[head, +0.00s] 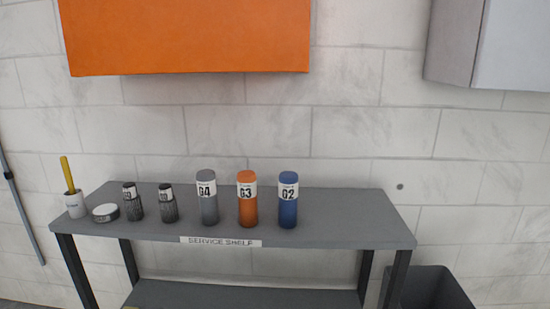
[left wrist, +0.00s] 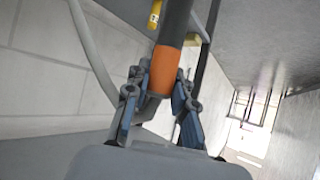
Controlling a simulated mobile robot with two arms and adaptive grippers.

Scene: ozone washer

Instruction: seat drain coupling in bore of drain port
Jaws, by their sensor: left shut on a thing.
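In the left wrist view my left gripper (left wrist: 160,105) is shut on a dark grey tube with an orange band, which looks like the drain coupling (left wrist: 165,72). The orange band lies between the fingers, and the dark tube runs up out of the top of the picture. A small grey end shows below the band. Neither gripper shows in the head view. I cannot make out the drain port or its bore in either view.
A grey service shelf (head: 330,228) stands against a tiled wall, holding grey G4 (head: 208,207), orange G3 (head: 247,208) and blue G2 (head: 288,210) cylinders, two dark knurled cylinders, a round puck and a white cup. A dark bin (head: 435,290) stands at right.

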